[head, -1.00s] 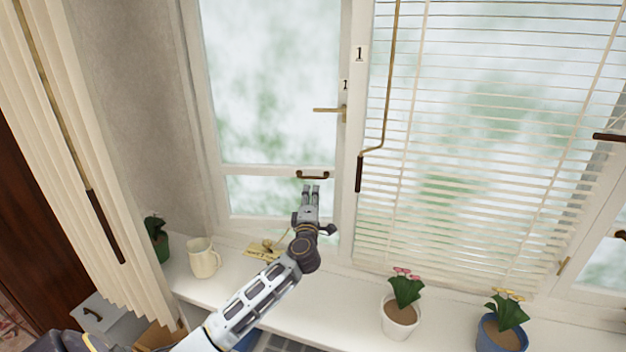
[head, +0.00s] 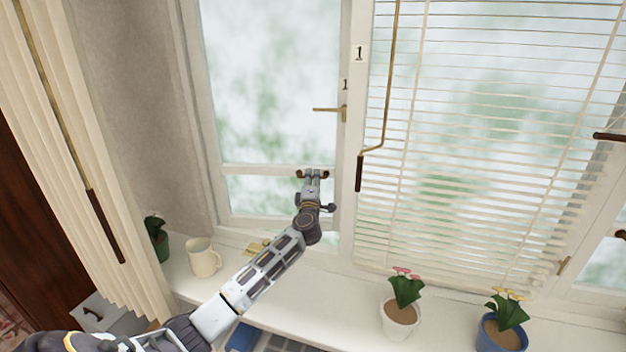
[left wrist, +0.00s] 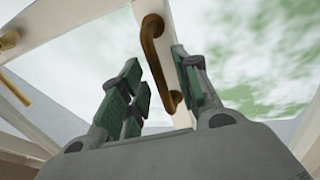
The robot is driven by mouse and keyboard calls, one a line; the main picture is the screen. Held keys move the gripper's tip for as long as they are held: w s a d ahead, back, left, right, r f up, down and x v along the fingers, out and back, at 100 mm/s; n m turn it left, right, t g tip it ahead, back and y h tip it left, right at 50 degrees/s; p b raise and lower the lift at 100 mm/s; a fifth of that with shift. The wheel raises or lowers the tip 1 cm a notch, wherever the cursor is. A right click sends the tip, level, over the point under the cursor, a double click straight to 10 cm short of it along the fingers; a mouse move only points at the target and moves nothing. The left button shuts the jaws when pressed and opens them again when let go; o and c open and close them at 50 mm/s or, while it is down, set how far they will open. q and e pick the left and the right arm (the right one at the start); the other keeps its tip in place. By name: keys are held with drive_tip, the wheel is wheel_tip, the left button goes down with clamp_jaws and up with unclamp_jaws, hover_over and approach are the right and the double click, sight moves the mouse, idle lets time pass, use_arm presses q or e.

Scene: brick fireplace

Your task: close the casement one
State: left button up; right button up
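A brass lever (head: 330,109) sticks out leftward from the stile. A brown bow handle sits on the lower crossbar; in the head view my left gripper (head: 312,174) mostly covers it. In the left wrist view the bow handle (left wrist: 151,38) lies between the spread fingers of my left gripper (left wrist: 160,88). Contact cannot be told. My right gripper is out of view.
A blind (head: 480,130) with a cranked rod (head: 388,90) hangs right of the casement. On the sill stand a cream mug (head: 203,258), a dark green plant (head: 157,237), a white flowerpot (head: 400,318) and a blue flowerpot (head: 500,333). A curtain (head: 85,150) hangs left.

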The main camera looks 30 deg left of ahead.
use_arm(q)
drive_tip(key=shift+w+a+r, duration=0.15)
drive_tip(key=shift+w+a, duration=0.1)
drive_tip(key=shift+w, duration=0.2)
drive_tip(key=shift+c, duration=0.5)
clamp_jaws()
